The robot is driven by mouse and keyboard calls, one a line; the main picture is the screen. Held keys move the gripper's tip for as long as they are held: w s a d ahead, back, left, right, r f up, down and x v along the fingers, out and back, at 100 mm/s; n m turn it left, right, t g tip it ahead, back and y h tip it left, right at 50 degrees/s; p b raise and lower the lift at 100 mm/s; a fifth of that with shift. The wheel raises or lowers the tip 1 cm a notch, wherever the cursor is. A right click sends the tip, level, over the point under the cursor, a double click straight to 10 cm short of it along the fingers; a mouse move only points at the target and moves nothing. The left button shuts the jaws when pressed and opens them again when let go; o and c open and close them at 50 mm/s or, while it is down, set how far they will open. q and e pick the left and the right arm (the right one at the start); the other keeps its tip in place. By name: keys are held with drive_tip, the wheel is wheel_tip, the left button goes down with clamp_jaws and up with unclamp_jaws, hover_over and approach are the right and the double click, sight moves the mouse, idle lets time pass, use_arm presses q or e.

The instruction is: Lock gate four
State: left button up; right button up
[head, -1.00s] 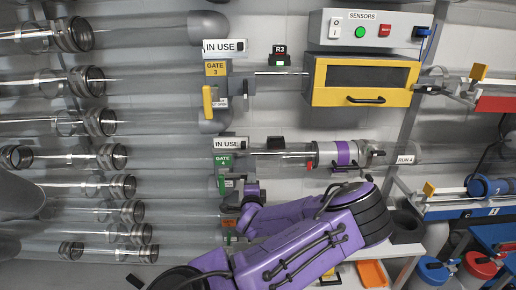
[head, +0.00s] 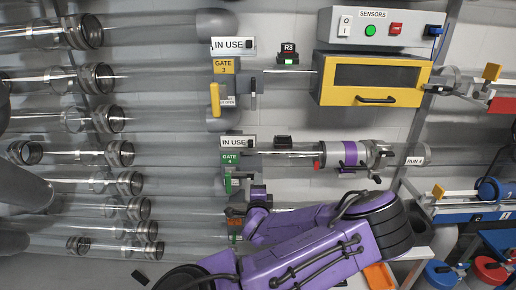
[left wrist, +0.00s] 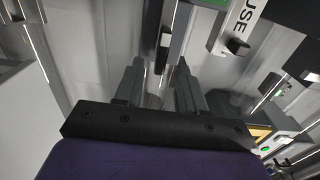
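Gate four shows in the head view by its green GATE 4 label (head: 230,158), below an IN USE sign (head: 234,142). A green handle (head: 228,184) hangs under the label. My left gripper (head: 238,181) is close beside this handle, to its right. Whether they touch cannot be told. In the left wrist view the two fingers of my left gripper (left wrist: 160,85) are apart, with a visible gap between them. A dark upright part and a green edge show beyond the fingertips. My right gripper is not in view.
Gate 3 has a yellow handle (head: 215,99) above. A yellow-framed box (head: 370,78) and a SENSORS panel (head: 352,28) are at the upper right. The run-four tube carries a purple-banded fitting (head: 348,149). Several clear tubes end at the left. An orange tag (head: 235,222) is below gate four.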

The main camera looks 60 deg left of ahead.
use_arm(q)
drive_tip(key=b+v, duration=0.1)
drive_tip(key=v, duration=0.7)
